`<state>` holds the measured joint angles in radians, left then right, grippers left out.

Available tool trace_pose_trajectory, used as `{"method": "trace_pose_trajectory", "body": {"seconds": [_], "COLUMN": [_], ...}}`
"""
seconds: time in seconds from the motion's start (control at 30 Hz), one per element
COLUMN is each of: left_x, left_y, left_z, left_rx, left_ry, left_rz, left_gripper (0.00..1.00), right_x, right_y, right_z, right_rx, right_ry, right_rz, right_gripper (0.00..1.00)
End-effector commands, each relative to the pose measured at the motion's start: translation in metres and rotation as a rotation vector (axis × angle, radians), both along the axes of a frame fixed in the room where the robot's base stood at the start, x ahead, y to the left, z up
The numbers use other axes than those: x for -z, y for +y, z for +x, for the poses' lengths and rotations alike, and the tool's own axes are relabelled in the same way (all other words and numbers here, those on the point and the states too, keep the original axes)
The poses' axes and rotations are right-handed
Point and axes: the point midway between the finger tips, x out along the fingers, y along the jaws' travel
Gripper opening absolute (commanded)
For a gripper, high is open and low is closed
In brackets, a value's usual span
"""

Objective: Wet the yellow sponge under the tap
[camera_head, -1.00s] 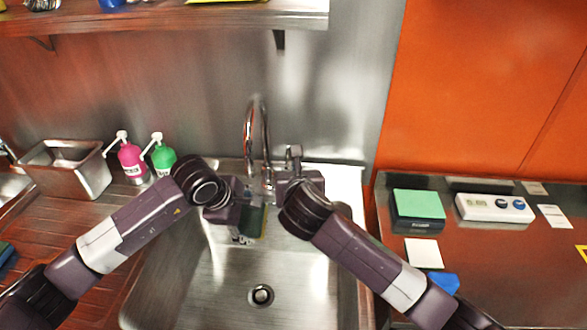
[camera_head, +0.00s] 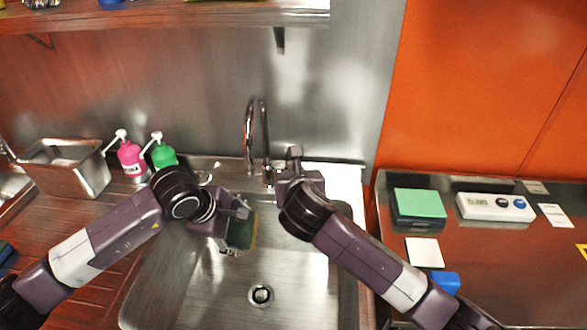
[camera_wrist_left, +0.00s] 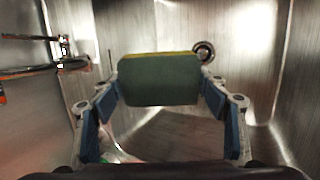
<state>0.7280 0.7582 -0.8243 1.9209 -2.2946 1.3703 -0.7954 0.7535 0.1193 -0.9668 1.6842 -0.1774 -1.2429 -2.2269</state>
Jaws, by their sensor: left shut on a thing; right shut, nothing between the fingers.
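The sponge (camera_head: 243,232), dark green on the visible face with a yellow edge, is held upright over the sink basin (camera_head: 200,290). My left gripper (camera_head: 236,228) is shut on it; in the left wrist view the sponge (camera_wrist_left: 160,80) is clamped between blue finger pads. The tap (camera_head: 250,130) arches at the back of the sink, and the sponge is in front of and below its spout. No water stream can be made out. My right gripper (camera_head: 284,178) is shut and empty beside the tap's base, close to a metal lever (camera_head: 295,152); contact is unclear.
Pink (camera_head: 131,158) and green (camera_head: 163,154) pump bottles and a steel container (camera_head: 65,168) stand left of the sink. A scale with a green top (camera_head: 419,203) and a white device (camera_head: 495,206) lie on the right counter. The front basin around the drain (camera_head: 260,295) is clear.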

Motion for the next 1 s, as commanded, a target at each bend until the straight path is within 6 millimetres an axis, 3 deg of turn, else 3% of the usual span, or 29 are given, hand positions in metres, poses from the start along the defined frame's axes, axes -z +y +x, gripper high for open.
{"method": "trace_pose_trajectory", "body": {"seconds": [0.47, 1.0], "left_x": [0.001, 0.0], "left_y": [0.016, 0.016], "left_z": [-0.033, -0.034], "left_rx": [0.0, 0.0], "left_ry": [0.002, 0.001], "left_rz": [0.001, 0.0], "left_gripper": [0.48, 0.48], "right_x": [0.008, 0.008], "right_y": [0.0, 0.0], "right_z": [0.0, 0.0], "right_rx": [0.0, 0.0], "right_ry": [0.0, 0.0], "right_rz": [0.0, 0.0], "right_gripper": [0.0, 0.0]}}
